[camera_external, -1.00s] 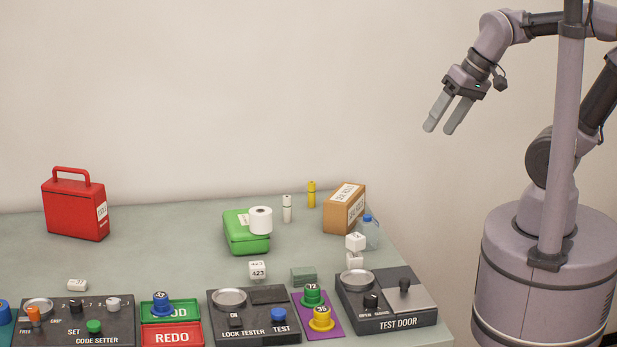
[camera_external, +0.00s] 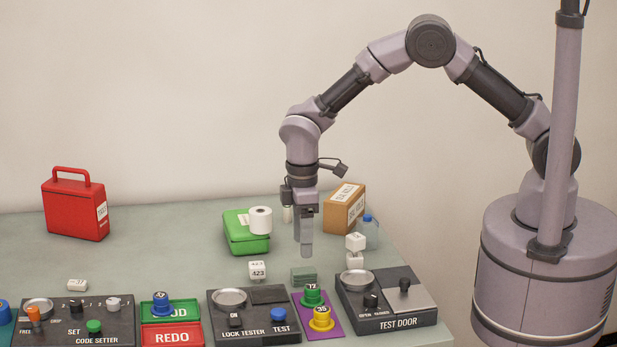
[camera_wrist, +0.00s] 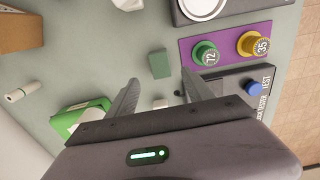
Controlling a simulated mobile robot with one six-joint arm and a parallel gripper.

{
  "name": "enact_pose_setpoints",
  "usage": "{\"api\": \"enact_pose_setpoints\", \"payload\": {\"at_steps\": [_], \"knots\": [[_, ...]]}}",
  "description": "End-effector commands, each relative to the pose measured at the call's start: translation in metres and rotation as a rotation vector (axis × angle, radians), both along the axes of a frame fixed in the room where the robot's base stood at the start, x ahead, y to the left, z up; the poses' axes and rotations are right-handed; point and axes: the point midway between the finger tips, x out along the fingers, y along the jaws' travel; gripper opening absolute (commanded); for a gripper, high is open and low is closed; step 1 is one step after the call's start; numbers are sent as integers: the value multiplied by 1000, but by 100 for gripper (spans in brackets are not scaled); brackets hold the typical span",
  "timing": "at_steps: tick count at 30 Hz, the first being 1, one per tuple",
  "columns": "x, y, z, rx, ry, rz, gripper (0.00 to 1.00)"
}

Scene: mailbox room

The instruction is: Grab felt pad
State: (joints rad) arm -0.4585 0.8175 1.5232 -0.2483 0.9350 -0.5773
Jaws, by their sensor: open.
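The felt pad, a small grey-green block (camera_external: 304,280), lies on the table between the white cubes and the purple mat. In the wrist view the felt pad (camera_wrist: 160,64) lies just ahead of the fingertips, roughly centred between them. My gripper (camera_external: 306,252) points down above the pad, apart from it. In the wrist view my gripper (camera_wrist: 160,77) is open with nothing between its fingers.
A purple mat (camera_external: 335,329) with green and yellow knobs lies in front of the pad. The lock tester (camera_external: 228,325) and test door panel (camera_external: 400,323) flank it. White cubes (camera_external: 258,270), a green case (camera_external: 240,238) and a cardboard box (camera_external: 335,214) stand nearby.

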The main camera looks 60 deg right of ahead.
Motion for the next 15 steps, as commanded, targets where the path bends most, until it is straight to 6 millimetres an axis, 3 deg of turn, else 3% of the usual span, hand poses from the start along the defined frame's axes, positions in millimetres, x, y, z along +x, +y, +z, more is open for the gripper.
{"api": "enact_pose_setpoints", "payload": {"at_steps": [1,7,12,15], "knots": [[0,0,-12,0,1,-1,60],[-1,0,-29,1,1,-3,60],[-2,0,-64,0,1,-3,60],[-2,0,-73,1,-1,-2,60]]}}
